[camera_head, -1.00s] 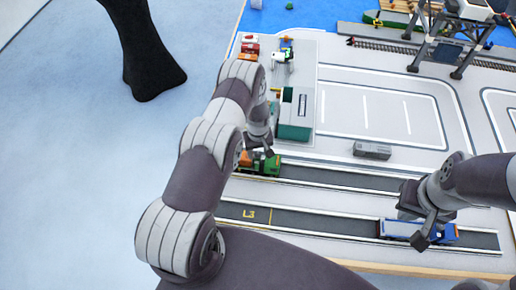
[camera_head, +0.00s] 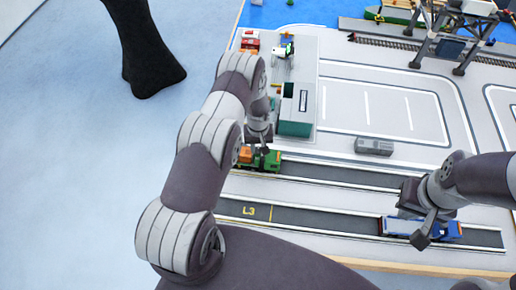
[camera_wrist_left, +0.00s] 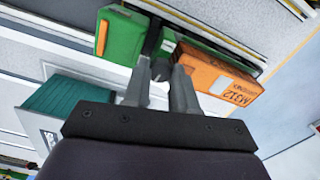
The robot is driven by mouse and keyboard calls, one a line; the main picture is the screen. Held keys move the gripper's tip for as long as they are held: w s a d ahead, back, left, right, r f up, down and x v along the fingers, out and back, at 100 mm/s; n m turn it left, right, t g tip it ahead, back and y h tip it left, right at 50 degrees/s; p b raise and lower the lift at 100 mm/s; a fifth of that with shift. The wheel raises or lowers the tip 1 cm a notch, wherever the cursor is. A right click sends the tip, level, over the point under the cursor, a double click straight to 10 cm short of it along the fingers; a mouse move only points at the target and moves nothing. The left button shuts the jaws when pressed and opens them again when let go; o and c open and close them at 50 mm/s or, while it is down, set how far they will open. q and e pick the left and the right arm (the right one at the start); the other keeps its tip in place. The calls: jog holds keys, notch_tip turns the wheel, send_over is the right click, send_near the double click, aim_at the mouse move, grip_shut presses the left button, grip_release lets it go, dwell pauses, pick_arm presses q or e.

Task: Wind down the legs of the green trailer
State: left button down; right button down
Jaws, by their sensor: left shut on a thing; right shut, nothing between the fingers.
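The green trailer (camera_head: 268,167) stands in the upper lane at the left of the board, with an orange container (camera_head: 245,155) at its left end. In the left wrist view the container (camera_wrist_left: 222,82) lies right of the fingers and a green block-shaped part (camera_wrist_left: 120,38) lies to their left. My left gripper (camera_wrist_left: 160,75) points at the trailer's side and is shut on a small grey knob-like part (camera_wrist_left: 160,69) between its fingertips. The trailer's legs cannot be made out. My right gripper (camera_head: 424,232) is shut and empty above the blue truck (camera_head: 398,228).
A teal-roofed building (camera_head: 296,118) stands just behind the left gripper. A grey block (camera_head: 374,146) lies by the marked yard (camera_head: 382,112). A gantry crane (camera_head: 452,45) stands at the back right. The lower lane, marked L3 (camera_head: 290,214), is clear at left.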

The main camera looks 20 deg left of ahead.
pick_arm(q)
jog(key=m+b, duration=0.3)
jog(key=shift+f+m, duration=0.25)
jog(key=shift+m, duration=0.15)
jog(key=m+b, duration=0.2)
jog(key=m, duration=0.1)
jog(key=shift+m+b, duration=0.3)
jog(key=m+b, duration=0.2)
jog(key=m, duration=0.1)
jog(key=shift+r+m, duration=0.1)
jog(key=shift+m, duration=0.2)
jog(key=m+b, duration=0.1)
jog(key=m, duration=0.3)
jog(key=shift+b, duration=0.4)
jog(key=m+b, duration=0.1)
jog(key=m, duration=0.4)
jog(key=shift+d+r, duration=0.1)
jog(key=m+b, duration=0.1)
jog(key=m, duration=0.3)
jog(key=shift+s+m, duration=0.1)
jog(key=shift+m, duration=0.2)
jog(key=m+b, duration=0.1)
jog(key=m, duration=0.3)
jog(key=shift+s, duration=0.1)
jog(key=m, duration=0.5)
jog(key=shift+b, duration=0.3)
jog(key=shift+m, duration=0.3)
